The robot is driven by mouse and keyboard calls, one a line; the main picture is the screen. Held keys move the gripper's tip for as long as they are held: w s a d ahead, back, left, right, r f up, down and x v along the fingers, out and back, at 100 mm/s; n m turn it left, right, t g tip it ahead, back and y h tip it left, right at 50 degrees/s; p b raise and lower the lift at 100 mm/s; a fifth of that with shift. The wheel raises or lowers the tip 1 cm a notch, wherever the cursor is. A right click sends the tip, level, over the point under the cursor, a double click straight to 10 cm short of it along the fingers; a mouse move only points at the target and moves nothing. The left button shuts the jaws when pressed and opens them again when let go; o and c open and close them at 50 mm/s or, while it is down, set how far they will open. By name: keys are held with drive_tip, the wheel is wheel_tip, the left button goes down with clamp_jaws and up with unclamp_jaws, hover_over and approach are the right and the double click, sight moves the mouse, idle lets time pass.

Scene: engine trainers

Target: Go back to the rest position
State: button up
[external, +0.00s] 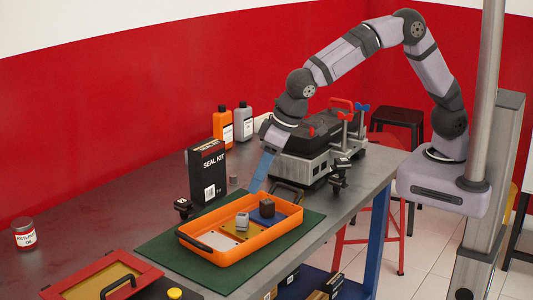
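My arm arches from its mount at the right, over the dark engine trainer (318,135), to the left. My gripper (256,188) points down at the end of the wrist, in front of the engine trainer and just above or behind the back rim of the orange tray (212,256). A flat blue piece shows at the gripper; its fingers are too small to tell apart, so I cannot see whether they are open or shut. In the tray are a grey part (242,221) and a dark brown block (267,207), apart from the gripper.
The tray lies on a green mat (160,247) on the metal table. A seal kit box (207,170) stands left of the gripper. Orange (223,128) and grey (243,124) bottles stand behind.

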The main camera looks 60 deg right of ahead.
drive_tip(key=d+m+g+h+p, duration=0.2)
drive_tip(key=d+m, duration=0.1)
drive_tip(key=d, duration=2.1)
drive_tip(key=shift+m+g, duration=0.5)
drive_tip(key=shift+g, duration=0.2)
drive_tip(key=s+d, duration=0.2)
drive_tip(key=d, duration=0.1)
drive_tip(key=s+d, duration=0.2)
drive_tip(key=d, duration=0.2)
drive_tip(key=s+d+f, duration=0.1)
drive_tip(key=s+d, duration=0.1)
drive_tip(key=d, duration=0.2)
drive_tip(key=shift+f, duration=0.1)
drive_tip(key=s+d+f, duration=0.2)
drive_tip(key=s+d, duration=0.2)
drive_tip(key=s, duration=0.3)
drive_tip(key=shift+f+m+g+b, duration=0.25)
drive_tip(key=shift+m+g+b, duration=0.05)
drive_tip(key=shift+g+b, duration=0.15)
drive_tip(key=shift+d, duration=0.1)
